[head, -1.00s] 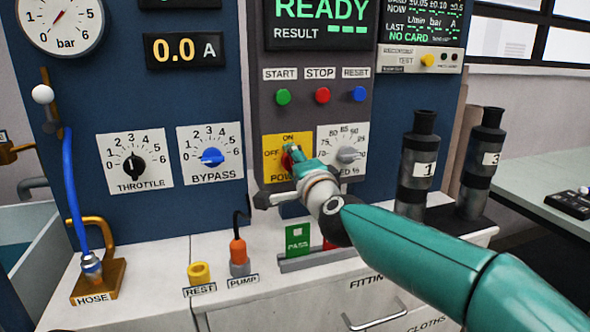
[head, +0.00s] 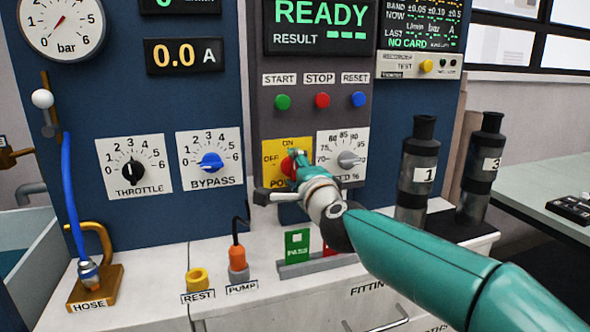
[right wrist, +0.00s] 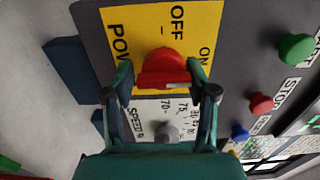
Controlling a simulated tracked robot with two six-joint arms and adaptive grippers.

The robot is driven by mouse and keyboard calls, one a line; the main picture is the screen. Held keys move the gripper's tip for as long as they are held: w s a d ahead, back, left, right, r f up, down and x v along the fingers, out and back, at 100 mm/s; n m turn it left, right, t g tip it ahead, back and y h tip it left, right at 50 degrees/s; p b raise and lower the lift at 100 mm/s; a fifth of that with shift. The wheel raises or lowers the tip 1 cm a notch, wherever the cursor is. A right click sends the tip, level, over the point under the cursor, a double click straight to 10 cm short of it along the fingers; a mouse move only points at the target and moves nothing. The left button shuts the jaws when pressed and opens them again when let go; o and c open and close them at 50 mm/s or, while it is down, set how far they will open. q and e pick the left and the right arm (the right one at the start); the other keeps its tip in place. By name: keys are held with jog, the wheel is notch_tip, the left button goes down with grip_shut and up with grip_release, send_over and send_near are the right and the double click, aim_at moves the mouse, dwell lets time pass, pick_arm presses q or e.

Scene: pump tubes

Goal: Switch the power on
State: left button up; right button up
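The red power knob (head: 288,165) sits on the yellow plate (head: 271,148) marked ON, OFF and POWER, low on the grey panel. My right gripper (head: 295,168) is in front of it and partly covers the knob and the lettering. In the right wrist view the red knob (right wrist: 163,68) lies between the two fingertips of my right gripper (right wrist: 160,75). The fingers are apart, with a small gap seen on each side of the knob. Which mark the knob points to I cannot tell. My left gripper is not in view.
The grey speed dial (head: 348,159) is just right of the power plate. Green, red and blue buttons (head: 322,100) are above. The screen (head: 321,24) reads READY. Two dark cylinders (head: 418,170) stand to the right, and a green PASS card (head: 297,243) is below.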

jog(key=shift+o, duration=1.1)
jog(key=shift+d, duration=0.1)
jog(key=shift+r, duration=0.1)
jog(key=v, duration=1.2)
